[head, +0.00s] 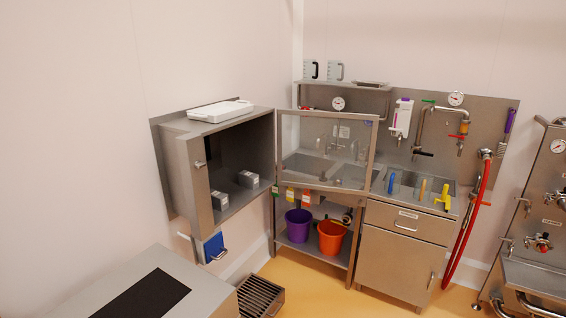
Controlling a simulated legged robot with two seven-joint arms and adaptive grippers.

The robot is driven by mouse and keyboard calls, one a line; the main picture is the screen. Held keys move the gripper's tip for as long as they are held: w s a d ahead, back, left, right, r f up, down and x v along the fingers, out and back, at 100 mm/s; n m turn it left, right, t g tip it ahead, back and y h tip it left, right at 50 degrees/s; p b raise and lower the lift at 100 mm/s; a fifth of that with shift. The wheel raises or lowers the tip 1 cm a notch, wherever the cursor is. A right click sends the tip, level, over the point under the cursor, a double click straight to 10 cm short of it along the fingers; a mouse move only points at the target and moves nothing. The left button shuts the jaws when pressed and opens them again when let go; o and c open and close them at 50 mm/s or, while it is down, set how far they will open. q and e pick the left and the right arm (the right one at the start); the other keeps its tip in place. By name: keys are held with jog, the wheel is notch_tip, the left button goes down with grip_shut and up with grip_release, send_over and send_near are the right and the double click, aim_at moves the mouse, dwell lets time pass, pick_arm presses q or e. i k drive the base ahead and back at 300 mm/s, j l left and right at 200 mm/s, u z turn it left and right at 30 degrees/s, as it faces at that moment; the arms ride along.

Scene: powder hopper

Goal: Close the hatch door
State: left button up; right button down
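The hatch (190,170) is a steel box mounted on the left wall, with its front open. Its door (328,150), a steel frame with a clear pane, stands wide open. It is swung out to the right from the box's right edge, and the sink area shows through the pane. Two small white boxes (248,179) sit inside the hatch on its floor. A small knob or latch (199,164) is on the hatch's left front edge. Neither of my grippers is in view.
A white tray (220,111) lies on top of the hatch. A grey box with a black panel (145,296) and a floor grate (261,297) are in front below. Behind the door stand the sink counter (408,192), a purple bucket (298,225) and an orange bucket (331,238).

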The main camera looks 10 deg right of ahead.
aim_at(370, 147)
jog(key=i+l+z, duration=0.7)
jog(key=z, duration=0.2)
jog(key=i+z, duration=0.45)
jog(key=i, duration=0.15)
